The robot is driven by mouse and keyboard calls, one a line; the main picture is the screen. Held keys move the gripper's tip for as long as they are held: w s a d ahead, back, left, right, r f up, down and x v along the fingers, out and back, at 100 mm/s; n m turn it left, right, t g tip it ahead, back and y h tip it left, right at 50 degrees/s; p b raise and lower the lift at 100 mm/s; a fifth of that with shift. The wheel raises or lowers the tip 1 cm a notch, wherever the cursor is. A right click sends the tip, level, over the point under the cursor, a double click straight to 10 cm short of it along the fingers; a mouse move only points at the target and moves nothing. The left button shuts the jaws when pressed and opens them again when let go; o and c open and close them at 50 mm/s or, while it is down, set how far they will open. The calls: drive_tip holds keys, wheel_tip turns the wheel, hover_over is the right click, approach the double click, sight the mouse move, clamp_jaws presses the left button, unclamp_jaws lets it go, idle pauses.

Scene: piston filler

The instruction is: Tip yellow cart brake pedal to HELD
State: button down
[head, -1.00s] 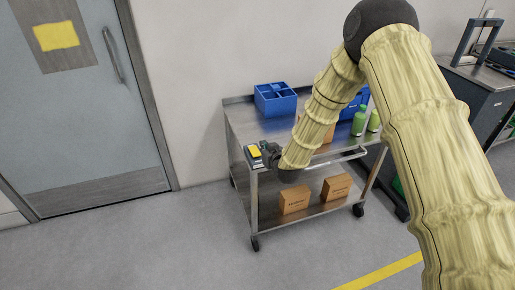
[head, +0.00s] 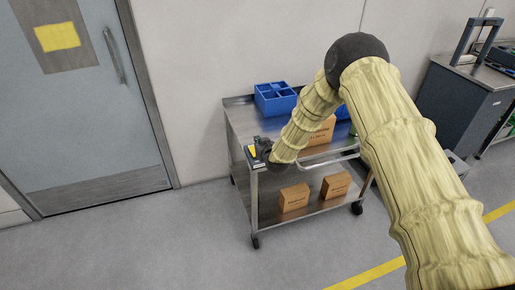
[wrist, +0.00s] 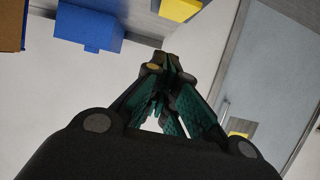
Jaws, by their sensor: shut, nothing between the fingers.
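The yellow brake pedal (head: 251,154) sits on a small dark base at the front left corner of the metal cart's top (head: 238,113). My gripper (head: 257,144) is just right of the pedal and partly covers it in the head view. In the wrist view the fingers (wrist: 168,62) are shut with nothing between them. A yellow block (wrist: 180,9), seemingly the pedal, shows beyond the fingertips there, against grey metal. I cannot tell whether the fingers touch the pedal, or its exact tilt. No pedal marking is readable.
A blue divided bin (head: 275,101) and a cardboard box (head: 322,131) stand on the cart top. Two boxes (head: 294,198) are on its lower shelf. A wall is behind, a grey door (head: 85,120) at left. The floor in front is clear.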

drive_tip(key=shift+w+a+f+p, duration=0.1)
drive_tip(key=shift+w+f+p, duration=0.25)
drive_tip(key=shift+f, duration=0.2)
drive_tip(key=shift+w+a+f+p, duration=0.1)
drive_tip(key=shift+w+f+p, duration=0.15)
drive_tip(key=shift+f, duration=0.3)
drive_tip(key=shift+s+f+p, duration=0.1)
drive_tip(key=shift+f+p, duration=0.3)
drive_tip(key=shift+f, duration=0.8)
drive_tip(key=shift+f, duration=0.1)
